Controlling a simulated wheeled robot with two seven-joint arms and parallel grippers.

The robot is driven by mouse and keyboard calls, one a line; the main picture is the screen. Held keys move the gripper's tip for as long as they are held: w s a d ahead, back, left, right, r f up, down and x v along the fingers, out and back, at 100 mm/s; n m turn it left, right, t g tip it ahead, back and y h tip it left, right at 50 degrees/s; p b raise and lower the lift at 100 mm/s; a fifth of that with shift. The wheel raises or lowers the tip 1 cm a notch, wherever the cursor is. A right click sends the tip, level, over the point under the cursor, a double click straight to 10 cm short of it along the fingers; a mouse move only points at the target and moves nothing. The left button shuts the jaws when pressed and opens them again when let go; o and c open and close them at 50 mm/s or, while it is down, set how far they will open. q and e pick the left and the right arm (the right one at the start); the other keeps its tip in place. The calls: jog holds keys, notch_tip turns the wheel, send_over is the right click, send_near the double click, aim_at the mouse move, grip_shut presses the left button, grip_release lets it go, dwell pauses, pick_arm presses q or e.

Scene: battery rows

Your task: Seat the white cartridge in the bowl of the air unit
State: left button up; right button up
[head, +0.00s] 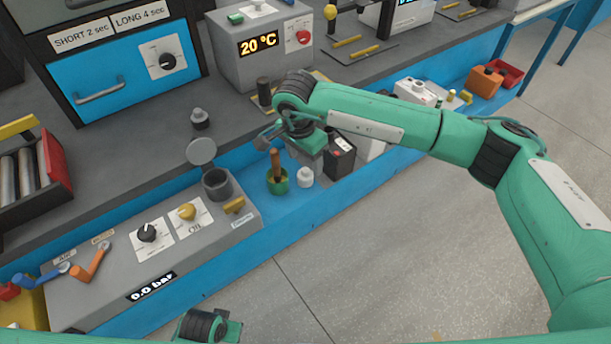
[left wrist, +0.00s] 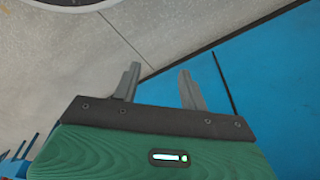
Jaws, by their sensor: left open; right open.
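The air unit (head: 150,265) is a long grey box at lower left in the head view, with a "0.0 bar" display. Its grey bowl (head: 217,184) stands open at the right end, with a round lid (head: 201,152) raised behind it. A small white piece (head: 305,177), which looks like the white cartridge, stands on the blue front ledge, right of the bowl. My right gripper (head: 270,136) is open above and behind it, apart from it; its fingers are small and partly hidden. My left gripper (left wrist: 160,86) is open and empty in the left wrist view, over floor and blue surface.
A green cup (head: 277,187) with a brown-handled tool stands between bowl and white piece. A black box (head: 340,157) is close on the right. Orange (head: 90,260) and blue (head: 40,277) levers are at the unit's left. A grey-capped piece (head: 200,119) stands behind the lid.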

aim_at(305, 170)
jog(key=f, duration=0.5)
jog(key=shift+w+d+f+p, duration=0.1)
jog(key=shift+w+f+p, duration=0.05)
jog(key=shift+w+p, duration=0.15)
jog(key=c, duration=1.1)
pick_arm(q)
jog(key=shift+f, duration=0.5)
pick_arm(e)
jog(key=shift+c, duration=0.2)
